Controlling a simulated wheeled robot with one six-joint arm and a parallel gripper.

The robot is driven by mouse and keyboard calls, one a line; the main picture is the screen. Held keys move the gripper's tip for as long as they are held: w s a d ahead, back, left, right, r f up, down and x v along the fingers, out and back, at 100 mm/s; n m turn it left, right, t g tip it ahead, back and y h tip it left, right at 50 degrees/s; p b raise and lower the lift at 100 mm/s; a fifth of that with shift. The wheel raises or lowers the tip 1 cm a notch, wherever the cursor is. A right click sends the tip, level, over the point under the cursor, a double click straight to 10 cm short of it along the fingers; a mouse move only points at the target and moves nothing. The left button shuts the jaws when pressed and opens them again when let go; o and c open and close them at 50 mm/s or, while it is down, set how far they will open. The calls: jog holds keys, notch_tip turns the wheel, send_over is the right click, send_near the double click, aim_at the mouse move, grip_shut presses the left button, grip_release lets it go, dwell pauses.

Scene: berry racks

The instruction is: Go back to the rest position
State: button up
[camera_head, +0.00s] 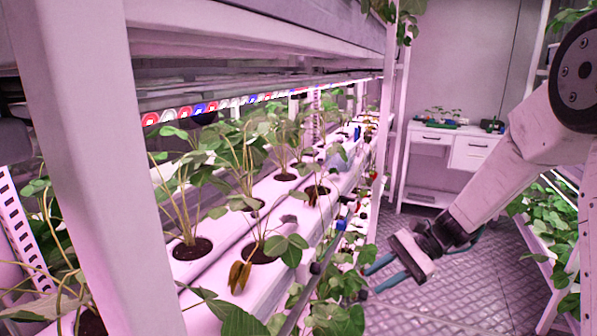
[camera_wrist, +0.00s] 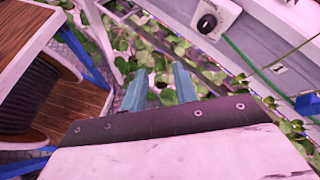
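My gripper (camera_head: 384,273) is in the aisle beside the rack in the head view, its two blue fingers pointing left toward the plants. In the wrist view the gripper (camera_wrist: 165,86) shows two blue fingers with a clear gap between them. Nothing is held between them; only leaves show beyond. My arm comes in from the right side of the head view and slopes down to the left.
A white rack (camera_head: 95,150) with potted strawberry plants (camera_head: 285,165) fills the left. A white desk (camera_head: 447,142) stands at the back. More plants (camera_head: 555,225) line the right. The metal floor (camera_head: 420,310) between is clear. The wrist view shows a wooden cable reel (camera_wrist: 45,60).

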jog(key=s+d+r+n+t+h, duration=0.1)
jog(key=s+d+r+n+h, duration=0.1)
jog(key=s, duration=0.6)
jog(key=s+d+r+n+t+h, duration=0.1)
jog(key=s+d+r+n+h, duration=0.2)
jog(key=s, duration=0.6)
jog(key=s+d+r+n+t+h, duration=0.1)
jog(key=s+d+r+n+h, duration=0.2)
jog(key=s+r+n+h, duration=0.3)
jog(key=shift+s+d+r+t+h, duration=0.15)
jog(key=shift+s+r+t+h, duration=0.15)
jog(key=shift+s+r, duration=1.05)
